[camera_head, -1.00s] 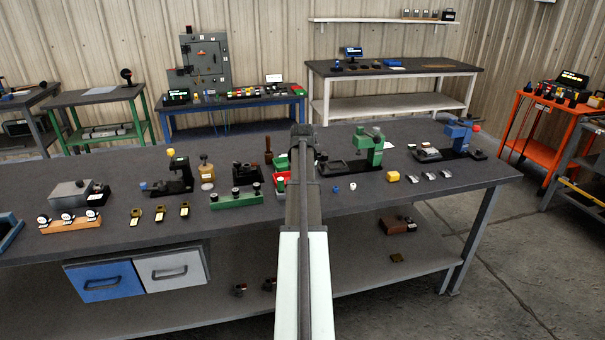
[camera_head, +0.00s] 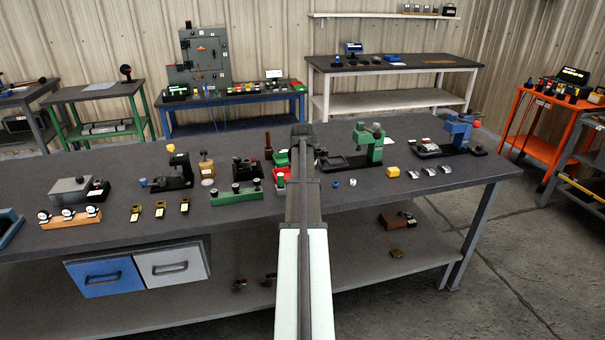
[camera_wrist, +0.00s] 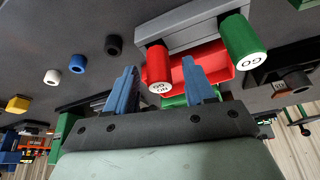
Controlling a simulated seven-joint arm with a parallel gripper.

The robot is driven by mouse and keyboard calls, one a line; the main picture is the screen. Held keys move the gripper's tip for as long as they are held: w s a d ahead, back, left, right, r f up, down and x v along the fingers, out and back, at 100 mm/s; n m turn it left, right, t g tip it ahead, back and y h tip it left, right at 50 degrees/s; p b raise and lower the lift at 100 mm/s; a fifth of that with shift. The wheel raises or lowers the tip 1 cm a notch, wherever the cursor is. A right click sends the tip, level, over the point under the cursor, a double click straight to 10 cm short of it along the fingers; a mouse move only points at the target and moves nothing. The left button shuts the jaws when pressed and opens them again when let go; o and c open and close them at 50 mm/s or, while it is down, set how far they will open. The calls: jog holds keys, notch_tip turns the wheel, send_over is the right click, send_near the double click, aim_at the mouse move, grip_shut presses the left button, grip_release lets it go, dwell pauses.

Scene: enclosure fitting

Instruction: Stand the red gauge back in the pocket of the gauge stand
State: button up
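In the wrist view the red gauge (camera_wrist: 158,76), a cylinder with a white "NO GO" end label, lies between my two blue fingers. A gap shows on each side of it, so my gripper (camera_wrist: 160,88) is open around it. A dark shaft runs from its far end to the grey gauge stand (camera_wrist: 190,18); I cannot tell whether it is fully seated. The green "GO" gauge (camera_wrist: 243,38) is at the stand's other end, outside my fingers. In the head view my arm hides the red gauge and most of the stand.
A red bin (camera_wrist: 212,62) and a green bin sit close behind the gauges. White, blue and black small rings and a yellow block (camera_wrist: 18,104) lie to the left. In the head view a green press (camera_head: 368,145) stands right of my arm and a green rack (camera_head: 236,196) left.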

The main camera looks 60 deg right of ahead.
jog(key=v, duration=1.4)
jog(key=shift+w+d, duration=0.1)
dwell(0.5)
